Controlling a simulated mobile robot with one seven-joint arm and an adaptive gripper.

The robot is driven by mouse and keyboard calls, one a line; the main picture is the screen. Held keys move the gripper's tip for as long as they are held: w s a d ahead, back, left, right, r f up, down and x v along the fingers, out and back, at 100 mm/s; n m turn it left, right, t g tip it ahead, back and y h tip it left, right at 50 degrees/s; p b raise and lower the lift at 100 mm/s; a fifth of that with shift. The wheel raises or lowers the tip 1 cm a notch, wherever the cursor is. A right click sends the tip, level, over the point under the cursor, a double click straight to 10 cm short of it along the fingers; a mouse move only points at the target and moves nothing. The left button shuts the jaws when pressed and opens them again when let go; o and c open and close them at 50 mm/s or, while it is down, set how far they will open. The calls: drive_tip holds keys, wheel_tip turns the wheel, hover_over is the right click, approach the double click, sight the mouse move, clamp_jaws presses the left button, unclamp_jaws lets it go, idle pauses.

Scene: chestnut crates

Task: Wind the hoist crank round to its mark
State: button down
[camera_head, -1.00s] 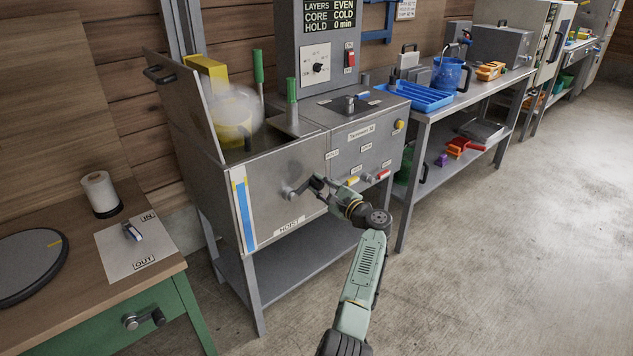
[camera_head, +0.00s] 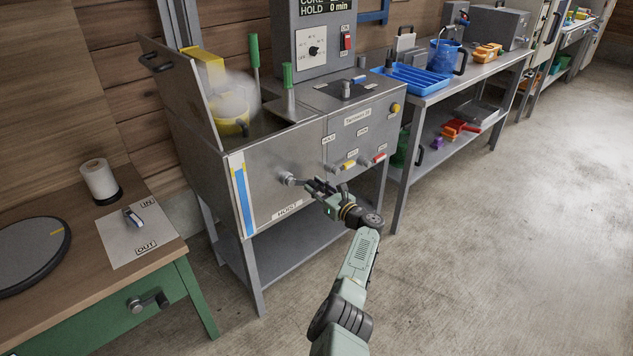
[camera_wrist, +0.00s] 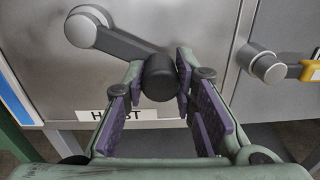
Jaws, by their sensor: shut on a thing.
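The hoist crank (camera_head: 287,179) sits on the front of a steel tank, above the HOIST label (camera_head: 288,210). In the wrist view its round hub (camera_wrist: 86,27) is at upper left, and its grey arm (camera_wrist: 125,45) slopes down right to a dark knob (camera_wrist: 160,78). My gripper (camera_head: 318,187) is at the crank's outer end, right of the hub. In the wrist view my gripper's purple-padded fingers (camera_wrist: 160,88) stand on both sides of the knob and hold it. A blue and white strip (camera_head: 242,195) with yellow near its top is left of the crank. I cannot make out a crank mark.
Red and yellow-handled valves (camera_head: 362,162) are on the panel right of the crank. The steaming tank (camera_head: 265,125) holds a yellow basket (camera_head: 232,124). A green-fronted table (camera_head: 165,290) stands at left. The floor (camera_head: 480,270) at right is clear.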

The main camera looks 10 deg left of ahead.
drive_tip(key=shift+s+a+f+m+p, duration=0.1)
drive_tip(key=shift+s+f+m+p, duration=0.15)
drive_tip(key=shift+m, duration=0.3)
drive_tip(key=shift+a+f+m+p, duration=0.1)
drive_tip(key=shift+f+m, duration=0.25)
drive_tip(key=shift+m, duration=0.2)
drive_tip(key=shift+f, duration=0.1)
drive_tip(key=c, duration=1.3)
unclamp_jaws()
drive_tip(key=shift+s+a, duration=0.1)
drive_tip(key=v, duration=1.2)
